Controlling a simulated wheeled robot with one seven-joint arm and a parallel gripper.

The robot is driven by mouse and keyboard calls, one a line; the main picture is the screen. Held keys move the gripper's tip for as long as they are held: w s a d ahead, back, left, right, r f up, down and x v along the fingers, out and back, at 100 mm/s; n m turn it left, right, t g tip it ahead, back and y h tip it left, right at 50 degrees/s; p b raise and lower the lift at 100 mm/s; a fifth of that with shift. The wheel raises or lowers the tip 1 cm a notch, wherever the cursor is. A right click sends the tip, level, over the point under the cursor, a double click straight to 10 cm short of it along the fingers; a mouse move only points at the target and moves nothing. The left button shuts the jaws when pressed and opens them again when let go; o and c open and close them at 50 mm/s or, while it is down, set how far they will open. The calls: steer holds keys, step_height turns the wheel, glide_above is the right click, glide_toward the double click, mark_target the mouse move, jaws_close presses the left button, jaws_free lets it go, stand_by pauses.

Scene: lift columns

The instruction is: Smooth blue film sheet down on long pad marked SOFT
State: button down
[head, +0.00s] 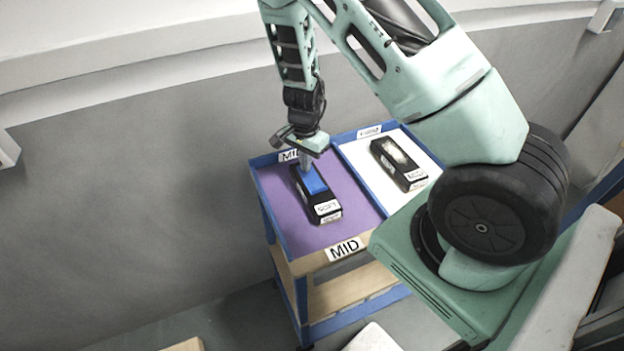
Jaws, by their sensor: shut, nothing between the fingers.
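The long black pad (324,209) lies on the purple surface of the blue-framed cart, with a white label on its near end that seems to read SOFT. The blue film sheet (315,183) lies on top of the pad, toward its middle and far part. My gripper (306,168) points down over the far end of the pad, at the film's far edge. Its fingers are shut with nothing between them. I cannot tell whether the fingertips touch the film. The far end of the pad is partly hidden behind the gripper.
A second black pad (398,165) with a pale top lies on the white surface (425,155) to the right. A blue rim divides the two surfaces. A MID label (344,248) is on the cart's near edge. The purple surface (277,205) is clear left of the pad.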

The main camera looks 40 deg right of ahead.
step_height(320, 180, up, 8)
steer(key=p, duration=0.7)
steer(key=shift+r, duration=0.25)
steer(key=shift+a, duration=0.1)
stand_by(0.7)
steer(key=s+a+r+n+y+b, duration=0.1)
steer(key=s+a+r+n+b, duration=0.15)
steer(key=a, duration=0.35)
steer(key=s+a+r+n+y+b, duration=0.1)
steer(key=s+a+r+n, duration=0.15)
steer(key=a, duration=0.35)
steer(key=s+a+r+n+y+b, duration=0.1)
steer(key=a+r+n+b, duration=0.1)
steer(key=a+n, duration=0.3)
steer(key=s+a+r+n+b, duration=0.1)
steer(key=s+a+n, duration=0.1)
steer(key=s+n, duration=0.2)
steer(key=s+a+r+n+h+b, duration=0.1)
steer(key=s+a+r+n+b, duration=0.1)
steer(key=s, duration=0.5)
steer(key=s+a+r+n+h+b, duration=0.1)
steer(key=s+a+n+b, duration=0.1)
steer(key=s+n, duration=0.4)
steer(key=shift+s+a+r, duration=0.25)
steer(key=shift+a+r, duration=0.1)
steer(key=shift+a, duration=0.4)
